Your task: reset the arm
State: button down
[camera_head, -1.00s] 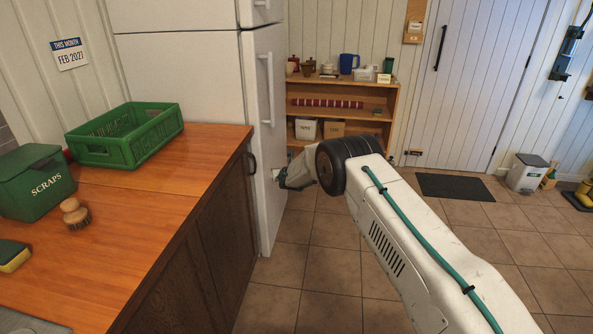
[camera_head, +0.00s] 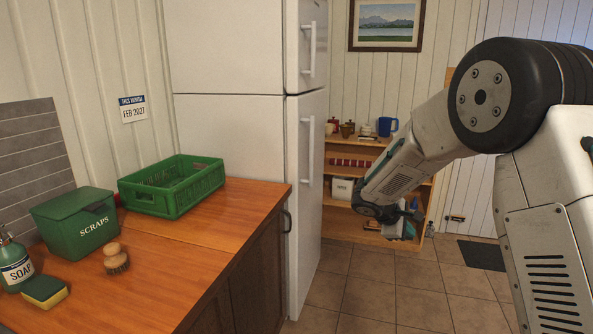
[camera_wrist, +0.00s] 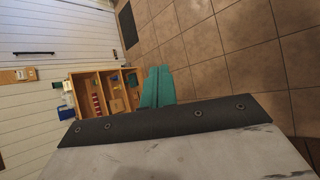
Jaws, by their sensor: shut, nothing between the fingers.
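My arm, white with dark joints, reaches in from the right in the head view, bent at its elbow. My gripper (camera_head: 408,213) is at its far end, in front of the low wooden shelf and partly hidden by my wrist. In the wrist view my gripper's teal fingers (camera_wrist: 158,72) are together with nothing between them. They are in the air, apart from any object, over the tiled floor.
On the wooden counter (camera_head: 190,235) stand a green crate (camera_head: 172,200), a scraps bin (camera_head: 75,225), a brush (camera_head: 115,260), a sponge (camera_head: 45,291) and a soap bottle (camera_head: 14,262). A white fridge (camera_head: 230,130) stands behind. The shelf (camera_head: 338,229) holds several items. Floor beside the counter is clear.

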jog(key=s+a+r+m+g+y, duration=0.1)
jog(key=s+a+r+m+y, duration=0.1)
jog(key=s, duration=1.3)
jog(key=s+a+r+m+y, duration=0.1)
jog(key=s+r+m+y, duration=0.3)
jog(key=s, duration=1.1)
jog(key=s+a+r+m+g+y, duration=0.1)
jog(key=s+r+m, duration=0.4)
jog(key=s, duration=1)
jog(key=shift+s+a+r+m+g+y, duration=0.3)
jog(key=shift+a+r+y, duration=0.6)
jog(key=shift+r, duration=0.4)
jog(key=shift+d, duration=0.1)
